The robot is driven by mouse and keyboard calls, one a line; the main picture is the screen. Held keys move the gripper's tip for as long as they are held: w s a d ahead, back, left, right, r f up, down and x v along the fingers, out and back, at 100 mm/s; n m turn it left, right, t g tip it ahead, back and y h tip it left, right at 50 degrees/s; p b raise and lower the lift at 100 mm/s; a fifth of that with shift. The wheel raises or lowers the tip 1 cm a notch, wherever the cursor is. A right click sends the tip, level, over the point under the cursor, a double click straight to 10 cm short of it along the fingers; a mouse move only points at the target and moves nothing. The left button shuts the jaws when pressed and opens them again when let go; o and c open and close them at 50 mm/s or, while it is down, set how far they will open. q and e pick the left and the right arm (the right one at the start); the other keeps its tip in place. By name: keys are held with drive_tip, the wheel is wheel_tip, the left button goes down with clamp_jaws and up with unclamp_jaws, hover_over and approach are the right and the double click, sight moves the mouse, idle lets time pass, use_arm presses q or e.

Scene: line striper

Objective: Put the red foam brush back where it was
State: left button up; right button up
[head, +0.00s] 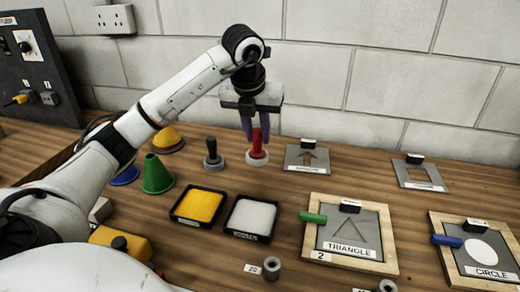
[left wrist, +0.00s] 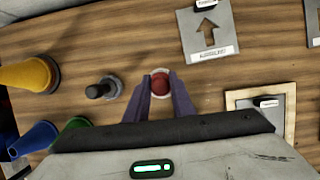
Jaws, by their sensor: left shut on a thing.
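The red foam brush (head: 257,149) has an upright red handle on a round pale base. It is at the back middle of the wooden bench, and its base looks to be at or very close to the bench top. My left gripper (head: 260,132) points straight down over it and is shut on the handle. In the left wrist view the red handle top (left wrist: 160,84) sits between the fingertips (left wrist: 160,92), with the pale base showing around it. The right gripper is not in view.
A dark-handled brush (head: 213,156) stands just left. A yellow tray (head: 172,217) and a white tray (head: 232,232) lie in front. An arrow stencil (head: 292,168) is to the right, with triangle (head: 311,272) and circle (head: 456,281) stencils nearer. Cones (head: 157,176) stand left; a block wall is behind.

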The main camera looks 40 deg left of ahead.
sight(258, 148)
use_arm(q)
drive_tip(key=shift+w+f, duration=0.1)
drive_tip(key=shift+f, duration=2.1)
drive_tip(key=shift+f, duration=0.1)
drive_tip(key=o, duration=0.9)
drive_tip(key=shift+o, duration=0.2)
drive_tip(key=p+v, duration=0.1)
drive_tip(key=v, duration=1.1)
